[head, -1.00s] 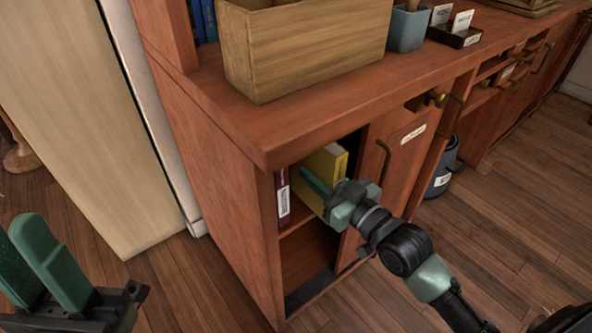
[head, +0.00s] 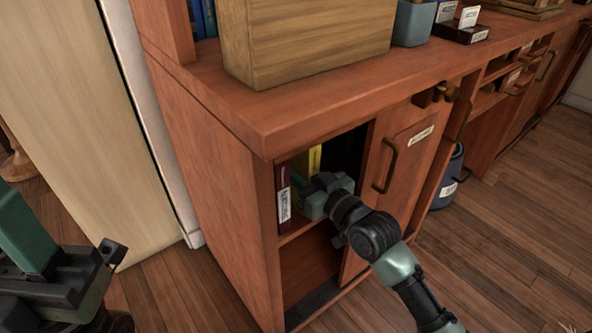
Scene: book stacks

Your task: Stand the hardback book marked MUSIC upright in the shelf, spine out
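A yellow book (head: 315,159) stands upright inside the open cabinet compartment, to the right of a dark red book. No MUSIC marking can be read on it. My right gripper (head: 303,187) reaches into the compartment and appears shut on the yellow book; one green finger shows on its left side, and the other is hidden. The gripper body covers most of the book's lower front. The shelf board (head: 298,232) shows below the books.
The dark red book (head: 284,195) with a white spine label stands at the compartment's left wall. The cabinet door (head: 404,165) is right of the opening, close to my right arm. A wooden box (head: 310,40) sits on the cabinet top. A blue bin (head: 448,180) stands farther right.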

